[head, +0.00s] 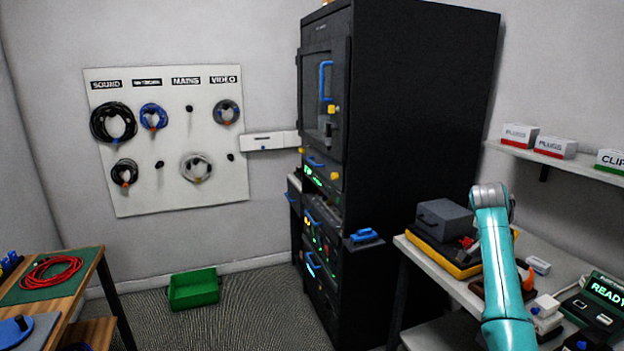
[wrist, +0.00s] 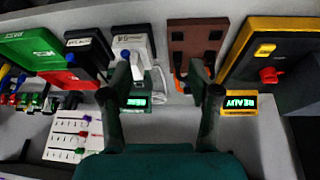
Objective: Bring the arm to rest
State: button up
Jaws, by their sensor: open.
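My teal arm (head: 503,260) stands raised at the right of the head view, in front of the workbench. Its gripper is hidden there behind the arm or out of sight. In the wrist view my gripper (wrist: 162,90) shows its two dark fingers spread apart, with nothing between them. Beyond the fingers lie a brown block (wrist: 196,40), a white device (wrist: 133,42) and a yellow-edged case (wrist: 262,45). The fingers appear apart from these things, though the exact distance is hard to tell.
A black rack (head: 420,120) stands left of the workbench (head: 455,285). A grey box (head: 443,218) and a device reading READY (head: 603,292) are on the bench. A shelf (head: 560,162) holds boxes above. A green bin (head: 193,290) is on the floor; a cable board (head: 215,190) hangs behind.

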jog(key=s+a+f+n+t, duration=0.2)
jog(key=s+a+f, duration=0.15)
jog(key=f, duration=0.95)
jog(key=s+a+f+n+t, duration=0.15)
jog(key=a+f, duration=0.25)
jog(key=f, duration=0.9)
jog(key=s+a+f+n+t+y, duration=0.1)
jog(key=s+a+f+n, duration=0.1)
jog(key=s+a+f, duration=0.4)
jog(key=s+a+f+n+t, duration=0.1)
jog(key=s+a+f+n, duration=0.1)
jog(key=s+f, duration=0.35)
jog(key=s+a+f+n+t+y, duration=0.1)
jog(key=s+a+f+t, duration=0.2)
jog(key=s, duration=0.5)
jog(key=s+a+r+n+t+y, duration=0.1)
jog(key=s+a+r+n, duration=0.2)
jog(key=s, duration=0.9)
jog(key=s+a+r+n+t, duration=0.1)
jog(key=s+a+r+t, duration=0.15)
jog(key=s+a, duration=0.65)
jog(key=s+r+n+t+y, duration=0.1)
jog(key=s+r+n+t, duration=0.1)
jog(key=s+r, duration=1.5)
notch_tip(320, 180, up, 3)
jog(key=shift+d+f+y, duration=0.1)
jog(key=shift+d+y, duration=0.2)
jog(key=shift+d, duration=0.15)
